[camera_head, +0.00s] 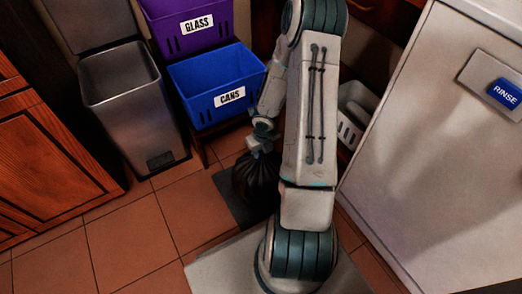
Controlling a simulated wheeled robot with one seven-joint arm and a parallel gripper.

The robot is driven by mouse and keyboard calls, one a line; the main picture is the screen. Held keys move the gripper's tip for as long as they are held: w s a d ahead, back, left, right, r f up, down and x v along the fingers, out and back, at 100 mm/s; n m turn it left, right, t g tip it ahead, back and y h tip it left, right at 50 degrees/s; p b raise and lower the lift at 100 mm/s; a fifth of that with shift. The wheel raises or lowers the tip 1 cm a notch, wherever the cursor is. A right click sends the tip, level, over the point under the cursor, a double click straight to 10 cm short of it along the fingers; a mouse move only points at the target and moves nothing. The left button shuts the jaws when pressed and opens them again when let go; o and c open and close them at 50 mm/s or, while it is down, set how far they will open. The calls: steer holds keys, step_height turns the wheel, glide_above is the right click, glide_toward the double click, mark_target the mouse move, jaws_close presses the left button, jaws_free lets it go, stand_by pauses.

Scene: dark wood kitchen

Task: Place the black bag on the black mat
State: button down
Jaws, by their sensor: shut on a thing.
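The black bag (257,180) hangs below my gripper (259,146), which is shut on its top. The bag is in front of the blue bin, at the middle of the picture, and its right side is partly hidden by my arm. The black mat (230,196) is a dark flat patch on the tile floor, under and left of the bag in the picture. Most of the mat is hidden by the bag and my arm. I cannot tell whether the bag's bottom touches the mat.
A blue bin marked CANS (205,103) and a purple bin marked GLASS (188,42) stand behind the bag. An open metal trash can (133,120) is at left. A white basket (347,131) and a white appliance (425,130) are at right. Tiles at front left are clear.

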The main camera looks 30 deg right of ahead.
steer(key=c, duration=1.1)
jaws_free()
steer(key=shift+f, duration=0.1)
